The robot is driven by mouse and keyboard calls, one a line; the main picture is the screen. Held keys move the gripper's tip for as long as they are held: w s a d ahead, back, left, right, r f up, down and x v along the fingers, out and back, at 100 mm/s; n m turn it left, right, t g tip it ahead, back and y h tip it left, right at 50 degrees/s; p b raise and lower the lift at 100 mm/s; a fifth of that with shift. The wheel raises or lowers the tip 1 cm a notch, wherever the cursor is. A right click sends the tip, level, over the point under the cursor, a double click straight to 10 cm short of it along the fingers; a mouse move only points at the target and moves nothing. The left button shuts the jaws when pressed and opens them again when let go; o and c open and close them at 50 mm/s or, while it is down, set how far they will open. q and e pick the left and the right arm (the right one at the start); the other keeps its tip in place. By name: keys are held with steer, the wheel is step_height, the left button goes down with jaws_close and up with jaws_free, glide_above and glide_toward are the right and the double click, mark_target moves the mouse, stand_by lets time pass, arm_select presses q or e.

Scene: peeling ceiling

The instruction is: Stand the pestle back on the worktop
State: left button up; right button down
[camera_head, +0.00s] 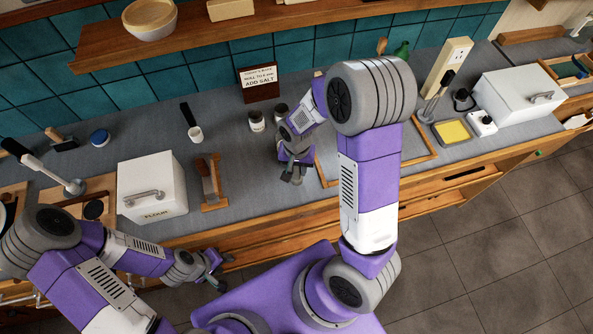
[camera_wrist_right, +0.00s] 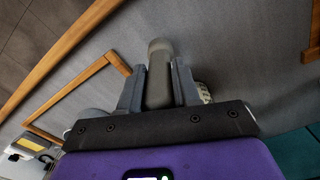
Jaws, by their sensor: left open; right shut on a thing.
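In the right wrist view the grey, round-ended pestle (camera_wrist_right: 160,60) is between the fingers of my right gripper (camera_wrist_right: 158,88), which is shut on it. In the head view my right gripper (camera_head: 291,175) is low over the worktop (camera_head: 238,165), in front of two small jars. The pestle is mostly hidden there by the gripper, and I cannot tell whether it touches the worktop. My left gripper (camera_head: 218,270) is open and empty, in front of the worktop's front edge.
Two small jars (camera_head: 256,121) (camera_head: 281,113) stand just behind my right gripper, near a salt sign (camera_head: 259,82). A wooden frame (camera_head: 418,158) lies to the right. A flour box (camera_head: 152,187) and wooden holder (camera_head: 211,183) stand left. Bare worktop lies between holder and gripper.

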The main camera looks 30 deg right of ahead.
step_height(320, 180, down, 2)
steer(key=shift+f, duration=0.25)
steer(key=shift+f+b, duration=0.2)
steer(key=shift+b, duration=0.1)
steer(key=c, duration=0.8)
jaws_free()
steer(key=shift+r, duration=0.1)
steer(key=shift+r, duration=0.1)
steer(key=shift+r+p, duration=0.3)
steer(key=shift+p, duration=0.05)
step_height(320, 180, up, 12)
steer(key=shift+f+p, duration=0.2)
steer(key=shift+p, duration=0.2)
